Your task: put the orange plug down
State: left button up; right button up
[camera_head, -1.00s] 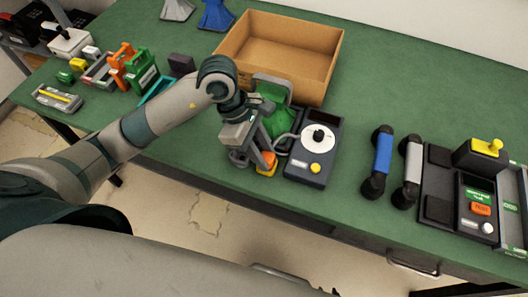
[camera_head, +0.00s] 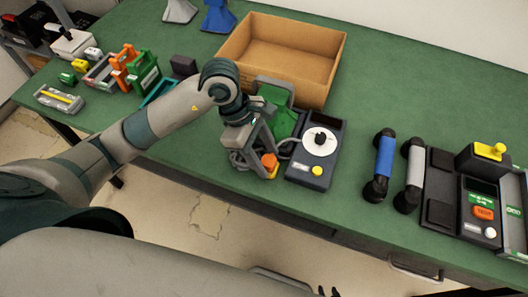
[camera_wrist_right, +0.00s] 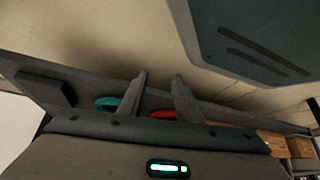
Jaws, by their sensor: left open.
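The orange plug (camera_head: 269,159) is small and stands near the table's front edge, with a yellow part below it, just left of the dark grey phone unit with a white dial (camera_head: 318,142). My left gripper (camera_head: 258,166) is right at the plug, its fingers open and reaching down beside it. The fingers hide part of the plug, and I cannot tell whether they touch it. My right gripper (camera_wrist_right: 158,85) shows in the right wrist view with its two fingers apart and nothing between them.
A green phone piece (camera_head: 284,122) stands behind the plug. An open cardboard box (camera_head: 325,75) is at the back. Blue and grey handsets (camera_head: 384,158) and a dark console (camera_head: 442,200) stand to the right. Green table (camera_head: 390,75) is free behind the handsets.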

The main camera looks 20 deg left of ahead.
jog(key=shift+s, duration=0.1)
pick_arm(q)
jog(key=shift+r, duration=0.15)
jog(key=shift+a+r, duration=0.15)
jog(key=shift+r, duration=0.25)
jog(key=shift+v, duration=0.75)
jog(key=b+v, duration=0.2)
jog(key=v, duration=0.7)
jog(key=shift+a+r, duration=0.2)
jog(key=shift+r, duration=0.2)
pick_arm(e)
jog(key=shift+w+a+r+t, duration=0.15)
jog(key=shift+w+a+r, duration=0.1)
jog(key=shift+w, duration=0.35)
jog(key=shift+w+a+r+t, duration=0.1)
jog(key=shift+w+r+t, duration=0.15)
jog(key=shift+w, duration=0.3)
jog(key=shift+w+a+r+t, duration=0.1)
jog(key=shift+w+a+r, duration=0.15)
jog(key=shift+w, duration=0.35)
